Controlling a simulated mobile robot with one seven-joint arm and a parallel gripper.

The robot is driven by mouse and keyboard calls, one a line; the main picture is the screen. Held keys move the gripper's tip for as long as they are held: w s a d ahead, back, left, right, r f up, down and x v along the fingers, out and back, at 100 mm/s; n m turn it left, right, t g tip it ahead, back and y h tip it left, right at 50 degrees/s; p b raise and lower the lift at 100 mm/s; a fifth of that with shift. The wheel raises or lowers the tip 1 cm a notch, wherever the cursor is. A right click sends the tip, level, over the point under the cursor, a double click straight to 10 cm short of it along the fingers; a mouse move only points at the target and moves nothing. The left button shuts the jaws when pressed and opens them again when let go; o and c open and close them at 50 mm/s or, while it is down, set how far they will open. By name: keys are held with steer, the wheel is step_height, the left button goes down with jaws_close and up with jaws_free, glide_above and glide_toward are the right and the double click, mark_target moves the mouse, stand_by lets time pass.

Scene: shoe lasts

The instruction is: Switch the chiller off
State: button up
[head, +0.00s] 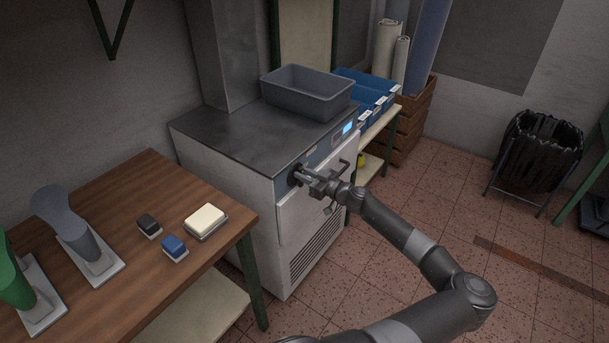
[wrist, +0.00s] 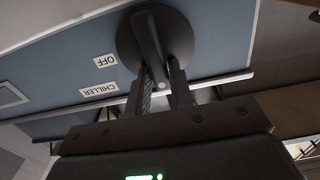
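The chiller (head: 236,142) is a white cabinet with a dark top, beside the wooden table. Its blue-grey front panel carries a black round knob (wrist: 178,30) with a raised bar, which sits slanted in the wrist view. Labels reading OFF (wrist: 105,61) and CHILLER (wrist: 98,90) appear upside down beside the knob. My gripper (wrist: 162,75) is at the knob, with its two fingers apart and the bar's near end between them. I cannot tell whether both fingers press on the bar. In the head view my gripper (head: 306,178) hides part of the knob.
A grey bin (head: 308,98) stands on the chiller. A lit display (head: 347,128) and a door handle (head: 340,168) are on its front. The table (head: 130,190) holds shoe lasts and small blocks. Blue bins stand behind; a black bag bin (head: 535,150) is far right. Floor between is open.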

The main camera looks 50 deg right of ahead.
jaws_close()
steer(key=shift+m, duration=0.4)
steer(key=m, duration=0.5)
steer(key=d+f+m, duration=0.1)
steer(key=m, duration=0.5)
steer(key=d+f+m, duration=0.1)
steer(key=m, duration=0.5)
steer(key=shift+f, duration=0.1)
stand_by(0.3)
